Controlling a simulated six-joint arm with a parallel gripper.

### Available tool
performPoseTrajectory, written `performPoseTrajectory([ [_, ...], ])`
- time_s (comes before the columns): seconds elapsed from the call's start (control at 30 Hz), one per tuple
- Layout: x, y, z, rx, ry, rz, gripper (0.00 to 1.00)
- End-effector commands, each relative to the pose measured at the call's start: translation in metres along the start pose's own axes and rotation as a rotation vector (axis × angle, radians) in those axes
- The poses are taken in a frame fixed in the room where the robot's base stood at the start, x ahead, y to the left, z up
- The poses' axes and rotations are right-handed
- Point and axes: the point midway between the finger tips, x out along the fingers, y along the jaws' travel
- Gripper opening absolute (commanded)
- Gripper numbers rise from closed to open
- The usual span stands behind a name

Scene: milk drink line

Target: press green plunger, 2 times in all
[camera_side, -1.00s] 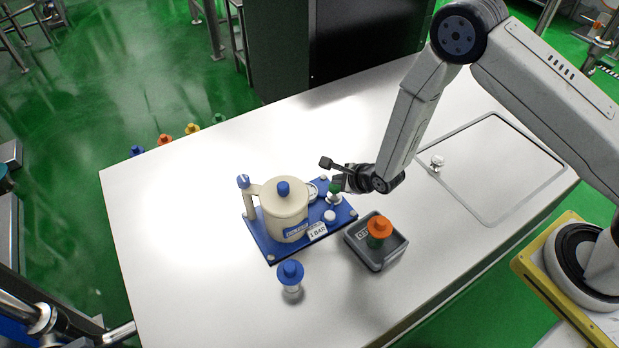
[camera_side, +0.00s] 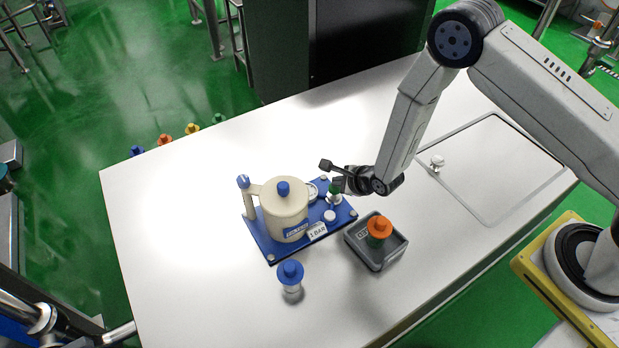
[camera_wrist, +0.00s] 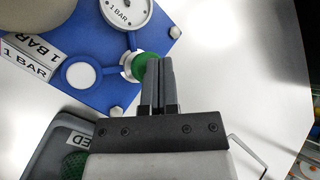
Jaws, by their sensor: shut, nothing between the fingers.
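The green plunger (camera_side: 333,188) stands at the right end of a blue base plate (camera_side: 262,241). In the wrist view its round green top (camera_wrist: 142,66) shows just left of the fingertips and is partly covered by them. My gripper (camera_wrist: 160,62) is shut, with its two fingers side by side and nothing between them. In the side view my gripper (camera_side: 339,185) is right at the plunger's top, partly hiding it. I cannot tell whether the fingertips touch it.
A cream jug (camera_side: 285,212) and a gauge (camera_wrist: 126,11) share the plate. A white round button (camera_wrist: 80,75) is close to the plunger. A grey tray (camera_side: 366,259) with an orange-topped part (camera_side: 379,226) is in front right. A blue-capped piece (camera_side: 291,271) stands at the front.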

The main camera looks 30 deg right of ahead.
Motion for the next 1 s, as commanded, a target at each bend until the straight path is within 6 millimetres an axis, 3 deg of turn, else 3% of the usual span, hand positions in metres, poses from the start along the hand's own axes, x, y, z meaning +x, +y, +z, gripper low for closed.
performPoseTrajectory([
  [1.0, 0.0063, 0.0046, -0.0047, 0.000, 0.001, 0.000, 0.00],
])
